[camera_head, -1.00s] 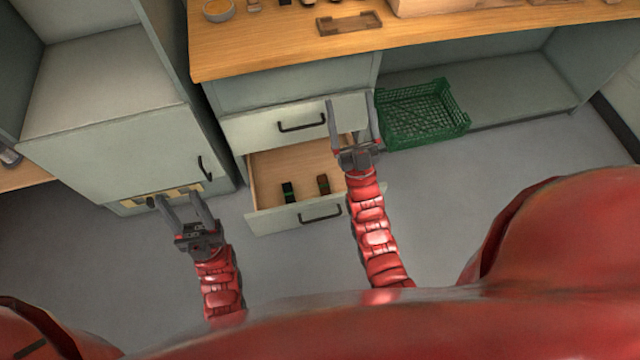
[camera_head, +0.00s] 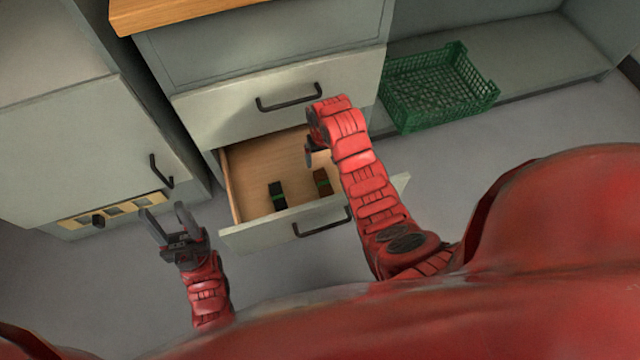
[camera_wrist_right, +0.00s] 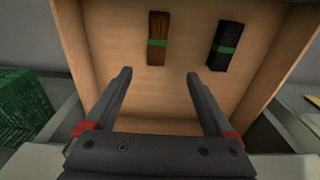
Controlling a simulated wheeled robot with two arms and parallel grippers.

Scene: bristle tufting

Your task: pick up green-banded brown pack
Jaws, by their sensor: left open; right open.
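The green-banded brown pack (camera_head: 322,181) lies in the open drawer (camera_head: 245,160), towards its front. In the right wrist view the brown pack (camera_wrist_right: 158,38) is beyond the fingertips, near the top and between their lines. A black pack with a green band (camera_head: 277,194) lies beside it; it also shows in the right wrist view (camera_wrist_right: 226,46). My right gripper (camera_wrist_right: 160,75) is open and empty, pointing into the drawer, apart from both packs. In the head view its fingers are mostly hidden by my right arm. My left gripper (camera_head: 167,222) is open and empty, left of the drawer.
A shut drawer with a black handle (camera_head: 288,98) is above the open one. A green crate (camera_head: 440,90) stands at the right. A cabinet door (camera_head: 80,140) is at the left. The open drawer's front panel has a handle (camera_head: 322,224).

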